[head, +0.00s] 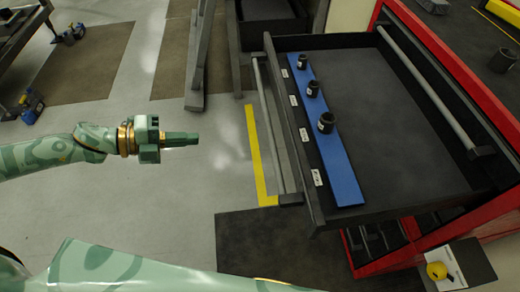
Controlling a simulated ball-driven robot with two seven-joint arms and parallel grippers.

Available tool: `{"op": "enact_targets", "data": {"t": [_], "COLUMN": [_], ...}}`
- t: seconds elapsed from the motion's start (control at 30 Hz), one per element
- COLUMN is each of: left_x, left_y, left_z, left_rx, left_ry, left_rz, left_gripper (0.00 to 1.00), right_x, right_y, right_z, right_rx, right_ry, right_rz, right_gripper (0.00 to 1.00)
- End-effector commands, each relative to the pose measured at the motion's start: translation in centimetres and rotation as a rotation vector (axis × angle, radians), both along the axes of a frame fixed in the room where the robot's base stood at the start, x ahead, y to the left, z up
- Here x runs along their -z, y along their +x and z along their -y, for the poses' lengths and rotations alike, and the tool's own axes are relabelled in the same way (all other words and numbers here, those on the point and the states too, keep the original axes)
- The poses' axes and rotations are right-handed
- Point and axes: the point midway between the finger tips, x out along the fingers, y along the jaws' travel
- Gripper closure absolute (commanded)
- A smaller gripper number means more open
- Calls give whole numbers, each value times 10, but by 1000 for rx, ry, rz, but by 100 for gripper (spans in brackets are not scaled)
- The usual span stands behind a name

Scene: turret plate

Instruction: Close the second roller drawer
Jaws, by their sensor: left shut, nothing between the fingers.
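An open roller drawer (400,130) juts out to the left from a red cabinet (447,75) on the right. Its front edge, with a long rail handle (275,130), faces left. My left gripper (195,139) is shut and empty. It is in the air left of the drawer front, apart from the handle, and points right toward it. My right gripper is not in view. Whether this is the second drawer, I cannot tell.
A dark mat (275,242) lies on the floor below the drawer, by a yellow floor line (258,160). A yellow object (437,270) sits at the lower right. The floor between my left gripper and the drawer looks clear.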

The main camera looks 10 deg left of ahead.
Motion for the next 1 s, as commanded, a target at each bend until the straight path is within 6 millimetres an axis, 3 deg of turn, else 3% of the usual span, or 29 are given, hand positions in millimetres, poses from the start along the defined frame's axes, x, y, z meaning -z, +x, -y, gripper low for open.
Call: {"op": "enact_targets", "data": {"t": [0.07,0.17,0.37,0.8,1.0], "left_x": [-18,-22,-18,0,5], "left_y": [-21,-25,-16,11,18], "left_z": [23,27,50,132,151], "left_rx": [105,145,146,142,140], "left_ry": [-46,-57,-54,-54,-53], "left_rz": [47,88,98,95,93], "left_gripper": [100,100,100,100,100], "right_x": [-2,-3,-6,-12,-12], "right_y": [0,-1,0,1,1], "right_z": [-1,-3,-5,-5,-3], "right_rx": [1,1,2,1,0], "right_ry": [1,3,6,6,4], "right_rz": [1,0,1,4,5], "right_gripper": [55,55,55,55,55]}}
